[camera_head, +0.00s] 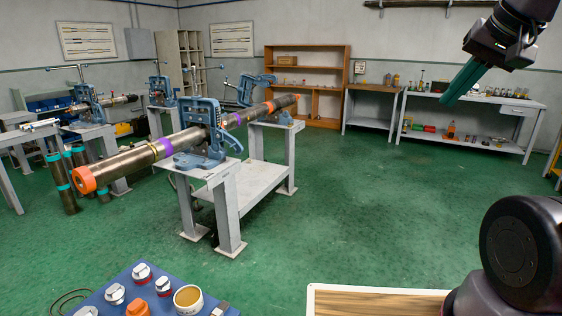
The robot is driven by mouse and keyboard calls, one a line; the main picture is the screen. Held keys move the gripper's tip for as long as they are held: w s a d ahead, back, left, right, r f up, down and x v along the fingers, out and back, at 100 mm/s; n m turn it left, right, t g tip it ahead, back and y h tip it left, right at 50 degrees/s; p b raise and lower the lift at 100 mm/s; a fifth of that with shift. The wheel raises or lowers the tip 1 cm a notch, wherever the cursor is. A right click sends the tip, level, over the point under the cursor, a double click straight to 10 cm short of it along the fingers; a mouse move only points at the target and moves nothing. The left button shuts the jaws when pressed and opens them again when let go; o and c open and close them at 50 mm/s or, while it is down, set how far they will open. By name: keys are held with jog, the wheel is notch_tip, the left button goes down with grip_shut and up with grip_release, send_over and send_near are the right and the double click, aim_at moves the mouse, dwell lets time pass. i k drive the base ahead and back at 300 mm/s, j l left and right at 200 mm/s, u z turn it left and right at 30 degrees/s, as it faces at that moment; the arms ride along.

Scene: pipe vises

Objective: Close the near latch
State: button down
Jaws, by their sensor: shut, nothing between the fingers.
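A long brown pipe (125,164) with orange ends and purple bands lies across a grey stand (225,178). A blue pipe vise (200,140) at the near end of the stand sits around the pipe. Its latch is too small to make out, so I cannot tell how it stands. A second blue vise part (247,90) farther back sticks up at a tilt over the pipe. My gripper (448,98), with green fingers, is shut and empty at the upper right, in the air and well apart from the vises.
Another pipe with blue vises (85,97) stands at the back left. A wooden shelf (308,75) and white bench (475,112) line the back wall. The green floor between is clear.

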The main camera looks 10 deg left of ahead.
aim_at(234, 143)
jog(key=i+l+u, duration=1.15)
jog(key=l+u, duration=0.15)
jog(key=l, duration=0.15)
jog(key=i+l+z, duration=0.1)
jog(key=i+l, duration=0.95)
jog(key=l, duration=0.1)
